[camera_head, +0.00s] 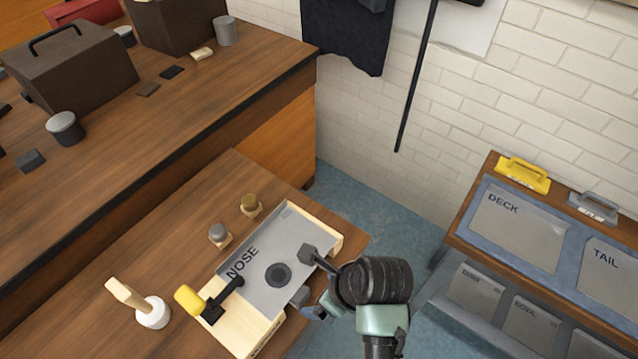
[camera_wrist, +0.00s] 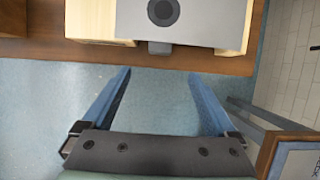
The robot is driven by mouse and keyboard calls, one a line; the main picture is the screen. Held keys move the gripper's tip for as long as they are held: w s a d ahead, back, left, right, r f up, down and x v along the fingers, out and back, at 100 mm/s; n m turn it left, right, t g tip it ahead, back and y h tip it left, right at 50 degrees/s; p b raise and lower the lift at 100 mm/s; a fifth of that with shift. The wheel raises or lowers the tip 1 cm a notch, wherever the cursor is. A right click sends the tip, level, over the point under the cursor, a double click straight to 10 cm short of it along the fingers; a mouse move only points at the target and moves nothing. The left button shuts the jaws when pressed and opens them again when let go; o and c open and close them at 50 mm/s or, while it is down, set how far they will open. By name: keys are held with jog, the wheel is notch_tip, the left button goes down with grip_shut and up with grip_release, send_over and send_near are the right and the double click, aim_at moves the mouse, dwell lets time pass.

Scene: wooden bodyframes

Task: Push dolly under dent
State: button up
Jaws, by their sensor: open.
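The grey NOSE panel (camera_head: 262,250) lies on a pale wooden frame (camera_head: 250,322) at the table edge. A dark round mark with a lighter centre, apparently the dent (camera_head: 278,274), is on the panel; it also shows in the wrist view (camera_wrist: 163,11). A grey block, apparently the dolly (camera_wrist: 160,48), sticks out from under the panel's near edge, between the wooden supports. It also shows in the head view (camera_head: 299,296); its rest is hidden. My gripper (camera_wrist: 159,74) is open and empty, its two blue fingers pointing toward the block and apart from it.
A white-headed mallet (camera_head: 152,312) and two small knobbed tools stand on the table (camera_head: 150,245). The DECK and TAIL bench (camera_head: 470,212) is right. Floor before the table is clear.

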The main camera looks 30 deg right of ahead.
aim_at(304, 297)
jog(key=x, duration=1.3)
jog(key=shift+s+b, duration=0.15)
jog(key=shift+b, duration=0.2)
grip_shut()
